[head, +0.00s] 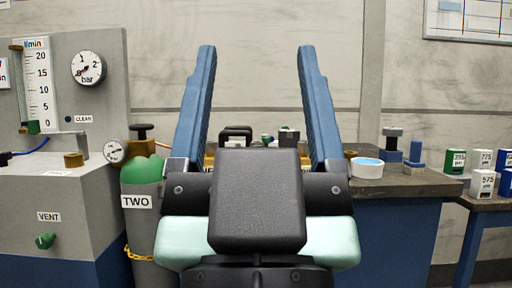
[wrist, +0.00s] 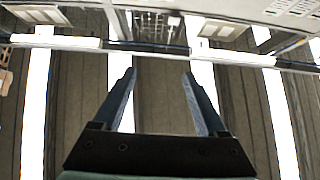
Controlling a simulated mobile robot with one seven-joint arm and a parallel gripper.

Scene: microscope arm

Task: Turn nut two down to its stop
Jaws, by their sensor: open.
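My gripper (head: 256,52) is raised upright in the middle of the head view, with its two long blue fingers wide apart and nothing between them. In the wrist view my gripper (wrist: 159,74) is also open and empty, facing ceiling panels and bright lights. A grey cylinder with a green shoulder (head: 140,172) and a label reading TWO (head: 137,202) stands left of my gripper, partly hidden by it. A dark valve knob (head: 142,132) tops it, and a small round gauge (head: 114,151) sits beside it. I cannot make out a nut marked two.
A grey gas panel (head: 92,120) with a dial, a flow tube and a brass fitting (head: 74,160) stands at the left. A yellow chain (head: 138,254) hangs at the cylinder. A dark-topped bench (head: 415,183) at the right holds a white dish (head: 367,168). My gripper hides the middle.

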